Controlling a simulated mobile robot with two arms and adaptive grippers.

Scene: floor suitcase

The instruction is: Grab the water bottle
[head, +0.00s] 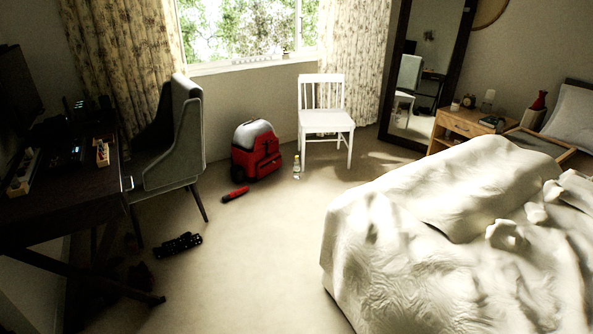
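A small clear water bottle (296,166) with a yellowish label stands upright on the carpet. It is just left of the front of a white chair (325,118) and right of a red and grey suitcase (256,150). The bottle is small in the view, and nothing visibly covers it. Neither of my grippers shows in the head view.
A red cylindrical object (235,193) and a black object (178,244) lie on the floor. A dark desk (75,190) and grey chair (170,150) stand left. A bed with rumpled white covers (450,230) fills the right. Open carpet (255,245) lies between.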

